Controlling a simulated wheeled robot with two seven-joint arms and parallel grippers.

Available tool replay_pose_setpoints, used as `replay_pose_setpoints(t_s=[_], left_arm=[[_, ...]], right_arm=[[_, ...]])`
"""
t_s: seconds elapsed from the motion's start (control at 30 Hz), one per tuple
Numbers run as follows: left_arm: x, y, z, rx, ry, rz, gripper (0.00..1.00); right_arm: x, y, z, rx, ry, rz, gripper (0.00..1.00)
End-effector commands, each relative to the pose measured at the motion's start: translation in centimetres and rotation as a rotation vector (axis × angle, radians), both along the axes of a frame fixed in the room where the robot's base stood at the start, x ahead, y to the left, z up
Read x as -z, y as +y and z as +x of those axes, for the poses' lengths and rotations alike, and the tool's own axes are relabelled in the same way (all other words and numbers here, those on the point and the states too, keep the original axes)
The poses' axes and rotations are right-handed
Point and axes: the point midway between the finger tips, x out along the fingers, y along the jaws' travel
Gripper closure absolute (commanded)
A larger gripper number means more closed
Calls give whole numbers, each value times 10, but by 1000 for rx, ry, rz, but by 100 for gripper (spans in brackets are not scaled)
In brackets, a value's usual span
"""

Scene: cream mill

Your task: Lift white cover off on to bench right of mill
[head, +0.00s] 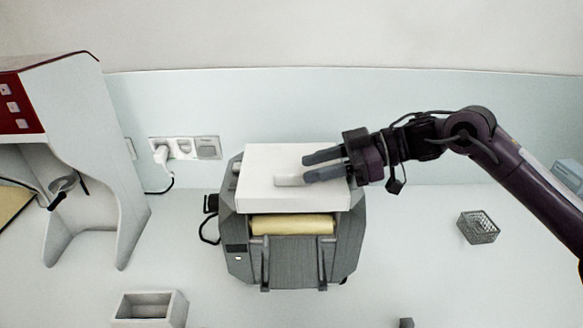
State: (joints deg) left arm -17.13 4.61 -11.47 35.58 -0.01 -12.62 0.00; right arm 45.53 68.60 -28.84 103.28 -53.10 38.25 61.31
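The grey mill (291,250) stands on the bench in the middle of the head view. The white cover (268,162) lies on top of it, with a small raised white handle (288,180) near its middle. A yellow roller (292,224) shows below the cover's front edge. My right gripper (309,168) reaches in from the right over the cover. Its two fingers are apart, and their tips are at the right end of the handle. I cannot tell whether they touch it. My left gripper is not in view.
The bench (415,255) right of the mill is mostly clear, with a small grey wire basket (478,227) farther right. A white and red machine (75,150) stands at the left. A white open box (150,310) is at front left. A wall socket (184,149) is behind.

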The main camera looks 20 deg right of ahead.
Motion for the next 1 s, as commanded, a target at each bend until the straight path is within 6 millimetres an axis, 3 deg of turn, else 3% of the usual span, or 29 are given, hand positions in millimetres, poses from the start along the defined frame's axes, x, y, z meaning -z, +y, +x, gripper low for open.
replay_pose_setpoints(t_s=[0.13, 0.3, 0.6, 0.87, 1.0], left_arm=[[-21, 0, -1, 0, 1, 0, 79], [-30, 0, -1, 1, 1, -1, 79], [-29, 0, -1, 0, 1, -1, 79], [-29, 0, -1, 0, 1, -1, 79], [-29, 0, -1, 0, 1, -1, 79]], right_arm=[[0, 23, 0, -3, 4, 1, 65], [9, 43, 5, -2, 1, 0, 65], [13, 47, 7, 1, 0, 0, 65], [13, 47, 6, 0, 0, 0, 99], [12, 47, 6, 1, -1, 0, 100]])
